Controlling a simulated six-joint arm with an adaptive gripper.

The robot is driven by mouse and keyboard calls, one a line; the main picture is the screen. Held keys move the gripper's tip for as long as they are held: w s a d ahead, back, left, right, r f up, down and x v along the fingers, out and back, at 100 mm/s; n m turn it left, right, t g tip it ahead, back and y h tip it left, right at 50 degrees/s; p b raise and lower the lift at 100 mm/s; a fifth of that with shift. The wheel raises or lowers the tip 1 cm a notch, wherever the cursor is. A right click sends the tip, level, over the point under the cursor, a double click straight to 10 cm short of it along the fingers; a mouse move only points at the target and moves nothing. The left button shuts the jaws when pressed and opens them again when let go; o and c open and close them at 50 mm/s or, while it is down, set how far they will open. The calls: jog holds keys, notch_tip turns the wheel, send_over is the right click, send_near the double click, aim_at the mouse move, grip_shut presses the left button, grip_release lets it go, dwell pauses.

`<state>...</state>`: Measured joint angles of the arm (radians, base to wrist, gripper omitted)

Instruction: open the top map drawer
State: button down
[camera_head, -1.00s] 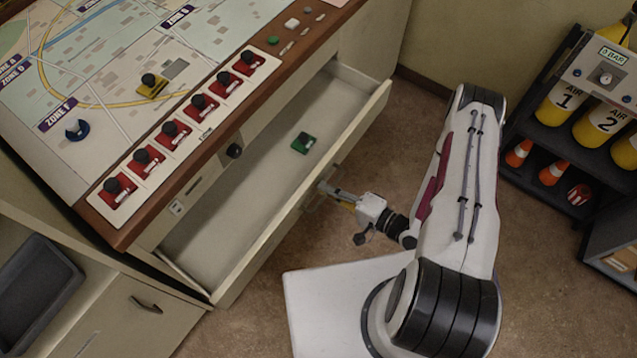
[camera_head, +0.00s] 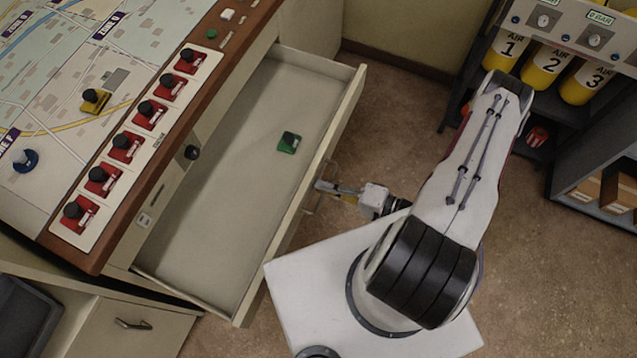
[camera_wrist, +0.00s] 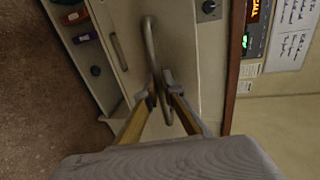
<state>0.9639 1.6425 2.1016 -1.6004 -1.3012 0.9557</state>
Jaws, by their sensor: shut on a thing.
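The top map drawer (camera_head: 215,215) is pulled well out from under the console. Its pale inside is open to view and holds a small green block with a dark top (camera_head: 288,143). The drawer's bar handle (camera_wrist: 150,45) is on its front face. My gripper (camera_head: 320,186) is at the middle of the drawer front, shut on the handle. In the wrist view, my gripper's two fingers (camera_wrist: 160,90) are on either side of the handle bar.
The console top (camera_head: 120,60) carries a map and a row of red switches (camera_head: 125,147). A lower drawer (camera_head: 120,325) is closed. A rack with yellow air cylinders (camera_head: 543,70) stands at the back right. Bare floor (camera_head: 390,130) lies between drawer and rack.

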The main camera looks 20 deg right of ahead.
jog(key=shift+s+d, duration=0.15)
jog(key=shift+d, duration=0.1)
jog(key=c, duration=2.5)
grip_release()
jog(key=shift+s, duration=0.1)
jog(key=shift+v, duration=5.95)
